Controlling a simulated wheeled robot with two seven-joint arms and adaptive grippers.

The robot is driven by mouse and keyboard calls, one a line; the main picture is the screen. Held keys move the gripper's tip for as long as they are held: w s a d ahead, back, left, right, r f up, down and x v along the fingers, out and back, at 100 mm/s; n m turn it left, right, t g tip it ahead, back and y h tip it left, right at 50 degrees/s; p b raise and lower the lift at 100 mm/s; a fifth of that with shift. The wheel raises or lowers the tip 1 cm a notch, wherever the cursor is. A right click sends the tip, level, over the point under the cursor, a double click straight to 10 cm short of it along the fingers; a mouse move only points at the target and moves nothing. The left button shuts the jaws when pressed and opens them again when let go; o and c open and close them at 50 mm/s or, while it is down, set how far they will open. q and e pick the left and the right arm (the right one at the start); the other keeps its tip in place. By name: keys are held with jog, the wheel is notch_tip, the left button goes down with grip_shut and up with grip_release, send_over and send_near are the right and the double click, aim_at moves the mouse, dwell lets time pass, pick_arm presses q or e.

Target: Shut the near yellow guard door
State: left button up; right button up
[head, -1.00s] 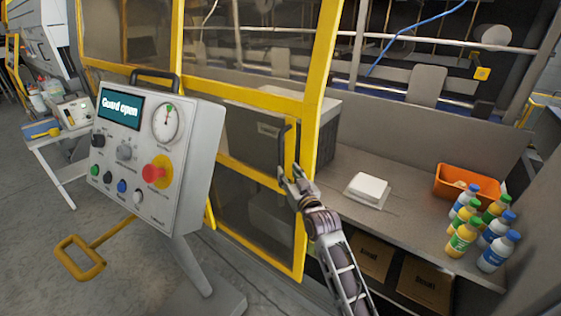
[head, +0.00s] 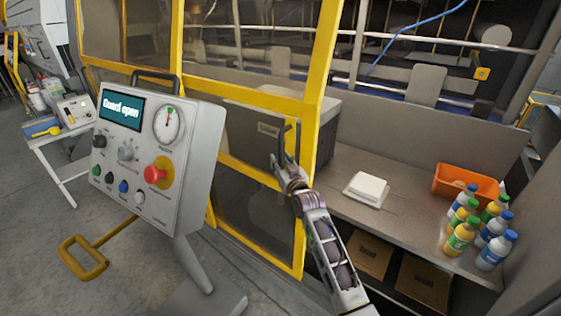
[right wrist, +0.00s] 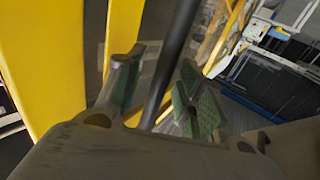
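The near yellow guard door (head: 325,115) has a yellow frame with see-through panels and stands in the middle of the head view. Its dark upright handle (head: 298,138) is on the inner side of the right edge post. My right gripper (head: 284,160) is at the handle. In the right wrist view, the dark handle bar (right wrist: 172,65) passes between the fingers of my right gripper (right wrist: 162,88). The fingers are apart, with gaps beside the bar. Yellow door frame (right wrist: 55,65) fills the left of that view. My left gripper is not seen.
A grey control panel (head: 150,205) with a "Guard open" screen (head: 121,110) stands left of the door. Right of the door is an open bay with a grey counter (head: 400,215), a white stack (head: 367,188), an orange bin (head: 462,181) and several bottles (head: 462,237). Boxes sit below.

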jog(key=shift+w+a, duration=0.15)
jog(key=shift+w, duration=0.15)
grip_shut()
dwell(0.3)
